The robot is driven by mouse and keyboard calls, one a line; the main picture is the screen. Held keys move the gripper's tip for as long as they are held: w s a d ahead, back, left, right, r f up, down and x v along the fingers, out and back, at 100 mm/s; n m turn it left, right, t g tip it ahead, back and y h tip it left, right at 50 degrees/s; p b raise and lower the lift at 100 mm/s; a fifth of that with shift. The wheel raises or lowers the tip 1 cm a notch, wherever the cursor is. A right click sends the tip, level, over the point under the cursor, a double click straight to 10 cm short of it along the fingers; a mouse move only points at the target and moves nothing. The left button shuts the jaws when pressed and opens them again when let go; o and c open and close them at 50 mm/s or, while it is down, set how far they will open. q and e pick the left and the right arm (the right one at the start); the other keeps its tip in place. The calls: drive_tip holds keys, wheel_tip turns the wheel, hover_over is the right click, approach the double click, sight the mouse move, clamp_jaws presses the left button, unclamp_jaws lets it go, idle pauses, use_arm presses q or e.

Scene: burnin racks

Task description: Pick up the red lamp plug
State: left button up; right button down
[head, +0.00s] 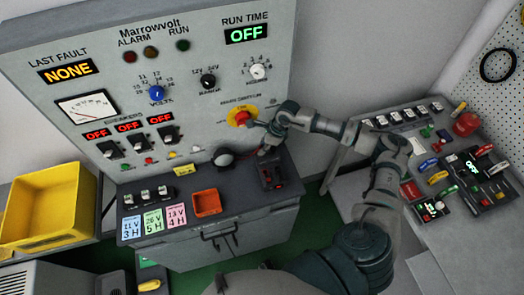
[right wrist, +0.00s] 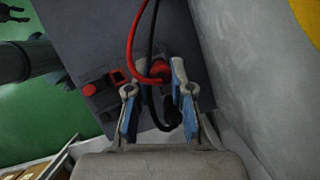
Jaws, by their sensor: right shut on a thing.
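The red lamp plug (right wrist: 158,70) shows in the right wrist view between the blue-padded fingers of my right gripper (right wrist: 155,92), with a red cable rising from it. My right gripper is shut on this red plug. A black cable and a dark plug-like piece (right wrist: 168,115) show close by, partly hidden by the fingers. In the head view my right gripper (head: 264,150) points down over the back right of the cabinet top, above a dark box with red parts (head: 270,176). The plug cannot be made out there. My left gripper is not in view.
The control panel (head: 190,75) stands upright behind the cabinet top (head: 240,190). An orange tray (head: 207,203) and several small cards lie at its front left. A yellow bin (head: 40,210) stands at left. A bench with switches and a red container (head: 466,124) is at right.

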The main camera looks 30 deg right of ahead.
drive_tip(key=shift+a, duration=0.35)
drive_tip(key=shift+a+r, duration=0.1)
drive_tip(key=shift+w+r, duration=0.1)
drive_tip(key=shift+r, duration=0.3)
drive_tip(key=shift+s+r+b, duration=0.2)
drive_tip(key=shift+r+b, duration=0.1)
drive_tip(key=shift+r, duration=0.35)
drive_tip(key=shift+s+r+b, duration=0.2)
drive_tip(key=shift+r+b, duration=0.05)
drive_tip(key=shift+r, duration=0.35)
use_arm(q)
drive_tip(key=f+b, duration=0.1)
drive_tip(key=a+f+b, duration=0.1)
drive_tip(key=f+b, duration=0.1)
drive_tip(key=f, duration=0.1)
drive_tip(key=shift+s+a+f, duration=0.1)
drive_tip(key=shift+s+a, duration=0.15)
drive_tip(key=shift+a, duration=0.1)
use_arm(e)
drive_tip(key=s+a+r, duration=0.1)
drive_tip(key=s+a, duration=0.7)
drive_tip(key=s, duration=0.5)
drive_tip(key=shift+r, duration=0.3)
